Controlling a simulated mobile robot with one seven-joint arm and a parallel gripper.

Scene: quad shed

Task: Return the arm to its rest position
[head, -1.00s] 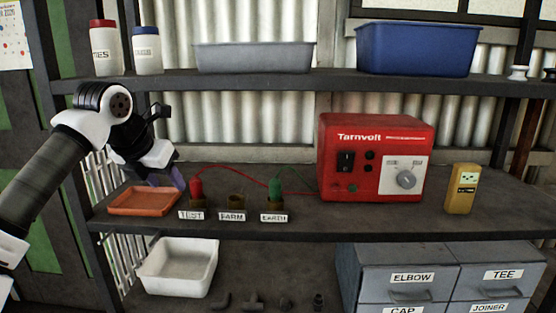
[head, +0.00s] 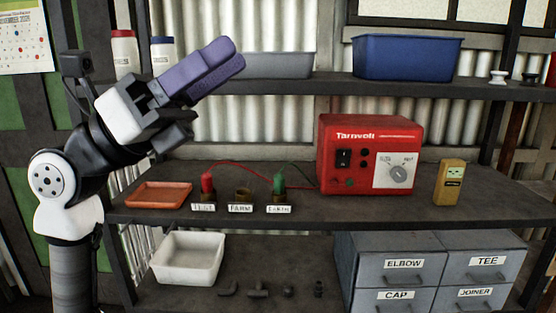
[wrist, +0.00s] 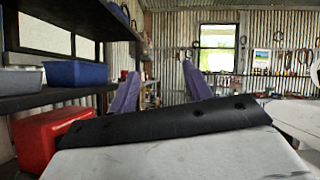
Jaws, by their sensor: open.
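My gripper (head: 206,72) is raised at the left of the head view, in front of the upper shelf, with its purple fingers pointing up and right. In the wrist view the two purple fingers (wrist: 162,88) stand well apart with nothing between them. My arm is folded up in front of the left end of the shelving, clear of the bench. It hides part of the upper shelf and of the jars there.
A red Tarnvolt unit (head: 365,178), a yellow tester (head: 449,182), an orange tray (head: 158,195) and red (head: 207,183) and green (head: 279,184) plugs in holders stand on the bench. A blue bin (head: 406,57) and grey tray (head: 279,65) are on the upper shelf.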

